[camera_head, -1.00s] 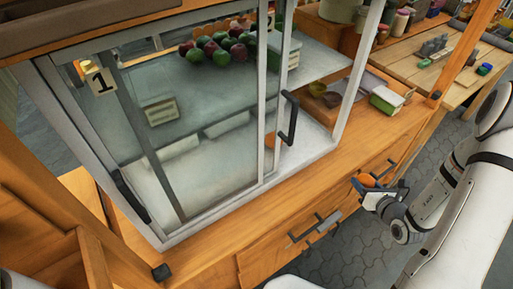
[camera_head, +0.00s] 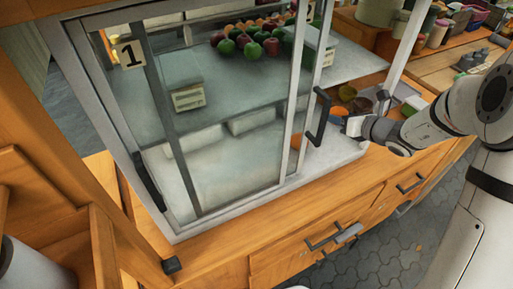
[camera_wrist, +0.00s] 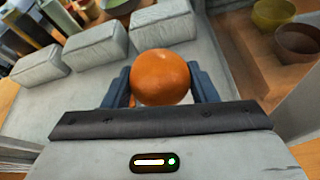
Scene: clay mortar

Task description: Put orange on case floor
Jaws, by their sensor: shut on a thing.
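An orange (camera_wrist: 160,77) is held between the two dark blue fingers of my gripper (camera_wrist: 160,86), in the middle of the wrist view. In the head view my gripper (camera_head: 340,117) is at the open right part of the glass case, beside the black door handle; the orange (camera_head: 338,111) shows only slightly there. The case floor (camera_head: 225,165) is a pale surface behind the sliding glass. In the wrist view the case floor (camera_wrist: 85,102) lies below and beyond the orange, which appears above it.
Pale blocks (camera_wrist: 95,43) stand on the case floor ahead. Bowls (camera_wrist: 297,42) sit on wood at the right. The glass door's black handle (camera_head: 318,117) is close left of my gripper. Apples (camera_head: 245,42) lie on the upper shelf. Bare floor shows between the blocks and my gripper.

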